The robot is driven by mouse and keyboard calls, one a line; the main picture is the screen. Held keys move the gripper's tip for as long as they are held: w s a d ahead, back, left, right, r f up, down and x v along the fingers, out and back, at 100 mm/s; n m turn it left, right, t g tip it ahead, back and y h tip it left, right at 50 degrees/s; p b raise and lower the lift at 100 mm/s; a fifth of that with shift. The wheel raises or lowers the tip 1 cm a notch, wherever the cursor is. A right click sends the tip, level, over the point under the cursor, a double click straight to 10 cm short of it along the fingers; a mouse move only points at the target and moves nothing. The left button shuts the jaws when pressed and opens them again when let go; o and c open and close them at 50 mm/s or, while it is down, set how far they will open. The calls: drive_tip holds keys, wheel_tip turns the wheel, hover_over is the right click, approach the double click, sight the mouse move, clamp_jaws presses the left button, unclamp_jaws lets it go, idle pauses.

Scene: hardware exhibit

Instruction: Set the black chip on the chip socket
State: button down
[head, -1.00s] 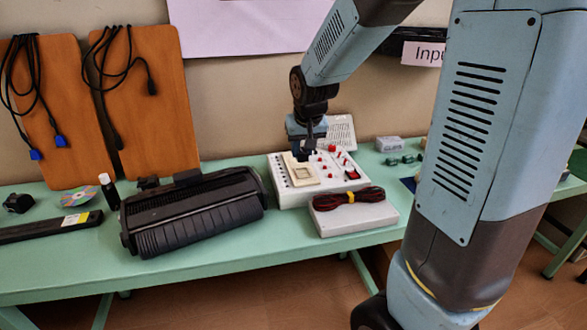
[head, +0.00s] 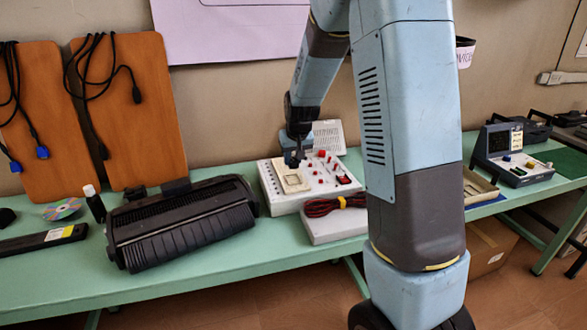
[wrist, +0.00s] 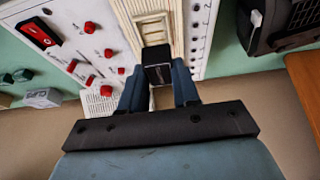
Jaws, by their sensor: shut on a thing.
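The black chip (wrist: 158,74) is between the two blue fingers of my gripper (wrist: 158,88), which is shut on it. The chip socket (wrist: 153,28) is a cream ribbed frame with a square opening, seen just ahead of the chip in the wrist view. In the head view the socket (head: 292,183) lies on the left part of a white board (head: 318,186). My gripper (head: 294,158) is at the socket's back edge there, and the chip is too small to make out. I cannot tell whether the chip touches the socket.
The white board has red knobs and a red switch (wrist: 40,33). A black printer-like machine (head: 182,222) stands left of the board. A white box (head: 330,226) with a red and black cable sits in front of the board. A console (head: 510,155) stands far right.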

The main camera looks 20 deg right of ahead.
sight(294, 161)
drive_tip(key=shift+w+d+f, duration=0.25)
drive_tip(key=shift+w+f, duration=0.45)
drive_tip(key=shift+f, duration=0.2)
drive_tip(key=shift+w+f, duration=0.1)
drive_tip(key=shift+f, duration=1.5)
drive_tip(key=shift+f, duration=0.6)
